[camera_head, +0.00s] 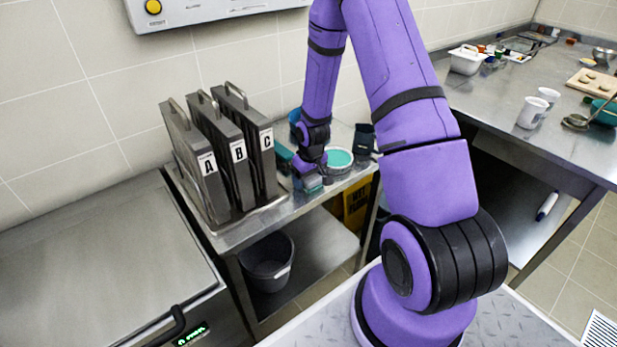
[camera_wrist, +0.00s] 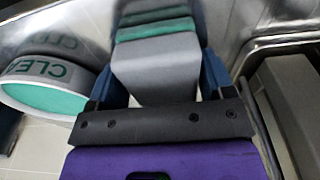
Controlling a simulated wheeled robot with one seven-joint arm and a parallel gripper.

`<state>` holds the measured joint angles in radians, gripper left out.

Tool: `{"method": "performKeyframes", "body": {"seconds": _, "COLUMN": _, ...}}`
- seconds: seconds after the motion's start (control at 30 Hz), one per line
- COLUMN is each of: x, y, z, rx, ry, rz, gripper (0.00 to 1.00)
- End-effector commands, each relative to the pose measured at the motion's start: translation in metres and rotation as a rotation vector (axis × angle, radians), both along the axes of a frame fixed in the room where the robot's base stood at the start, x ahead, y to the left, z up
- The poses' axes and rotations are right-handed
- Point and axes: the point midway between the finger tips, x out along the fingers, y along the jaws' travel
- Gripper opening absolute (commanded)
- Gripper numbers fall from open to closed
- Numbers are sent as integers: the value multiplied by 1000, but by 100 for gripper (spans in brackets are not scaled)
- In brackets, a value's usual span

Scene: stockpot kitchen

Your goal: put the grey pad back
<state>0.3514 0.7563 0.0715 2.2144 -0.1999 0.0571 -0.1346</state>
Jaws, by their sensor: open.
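A grey pad (camera_wrist: 155,68) lies between the two blue fingers of my gripper (camera_wrist: 160,80) in the wrist view. My gripper is open around the pad; I cannot tell whether either finger touches it. Green and grey bands (camera_wrist: 154,27) show just beyond the pad, and I cannot tell whether they are other pads or a reflection. In the head view my gripper (camera_head: 311,182) is low over the small steel table, left of a round tub with teal contents (camera_head: 339,158). The tub, lettered "CLE…", is at the left of the wrist view (camera_wrist: 45,88).
Dark upright panels A (camera_head: 207,190), B (camera_head: 236,175) and C (camera_head: 262,160) stand in a tray left of my gripper. A dark bucket (camera_head: 268,262) sits on the lower shelf. A steel counter (camera_head: 500,100) with cups is at the right.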

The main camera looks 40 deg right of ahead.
Motion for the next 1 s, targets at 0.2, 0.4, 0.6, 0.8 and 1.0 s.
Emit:
{"method": "performKeyframes", "body": {"seconds": 0.2, "x": -2, "y": 6, "z": -2, "rx": 6, "ry": 6, "rz": 7, "gripper": 87}}
{"method": "performKeyframes", "body": {"seconds": 0.4, "x": -2, "y": 5, "z": 5, "rx": 6, "ry": 5, "rz": 7, "gripper": 87}}
{"method": "performKeyframes", "body": {"seconds": 0.6, "x": -4, "y": 3, "z": 33, "rx": 2, "ry": 1, "rz": 4, "gripper": 87}}
{"method": "performKeyframes", "body": {"seconds": 0.8, "x": -8, "y": 2, "z": 69, "rx": 2, "ry": -1, "rz": 3, "gripper": 87}}
{"method": "performKeyframes", "body": {"seconds": 1.0, "x": -12, "y": 2, "z": 100, "rx": 2, "ry": 0, "rz": 2, "gripper": 87}}
